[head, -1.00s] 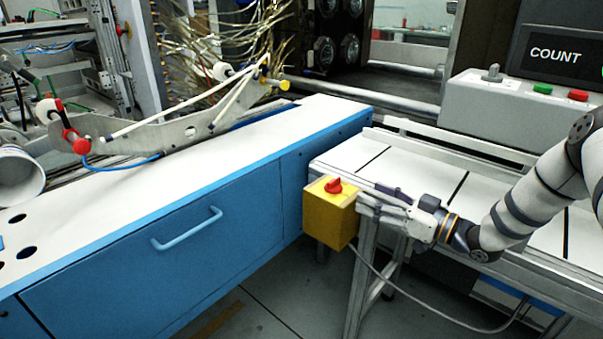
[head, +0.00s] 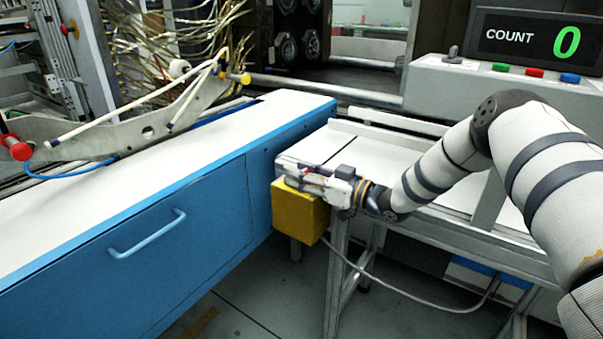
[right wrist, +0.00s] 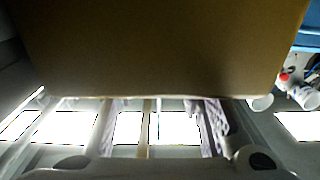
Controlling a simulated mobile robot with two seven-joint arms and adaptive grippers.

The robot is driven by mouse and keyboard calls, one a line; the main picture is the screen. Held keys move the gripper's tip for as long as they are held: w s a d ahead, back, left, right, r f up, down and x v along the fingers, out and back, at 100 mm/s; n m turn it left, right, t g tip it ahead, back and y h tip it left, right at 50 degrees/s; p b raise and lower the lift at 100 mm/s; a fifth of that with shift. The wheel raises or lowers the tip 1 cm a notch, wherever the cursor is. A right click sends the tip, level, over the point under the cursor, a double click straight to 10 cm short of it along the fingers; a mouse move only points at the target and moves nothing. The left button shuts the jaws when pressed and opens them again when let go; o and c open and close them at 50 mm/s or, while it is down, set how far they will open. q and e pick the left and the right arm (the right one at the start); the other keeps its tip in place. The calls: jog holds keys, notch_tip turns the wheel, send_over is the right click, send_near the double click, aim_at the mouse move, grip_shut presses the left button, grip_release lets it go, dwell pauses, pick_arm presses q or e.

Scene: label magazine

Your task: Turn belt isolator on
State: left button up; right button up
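The yellow isolator box (head: 300,213) stands at the near left end of the conveyor belt (head: 375,160) in the head view. Its red knob, seen on top earlier, is hidden now behind my right gripper. My right gripper (head: 292,172) reaches in from the right across the top of the box, its fingers roughly level. In the right wrist view the box's dark yellow face (right wrist: 160,45) fills the upper part. The two fingers (right wrist: 160,125) show below it, spread apart. Whether they touch the knob cannot be seen. My left gripper is out of view.
A blue cabinet (head: 130,230) with a white top stands close left of the box. A grey cable hangs from the box. Behind the belt, a grey console (head: 480,85) carries green, red and blue buttons and a COUNT display (head: 530,40) reading 0.

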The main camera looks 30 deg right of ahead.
jog(key=shift+c, duration=1.4)
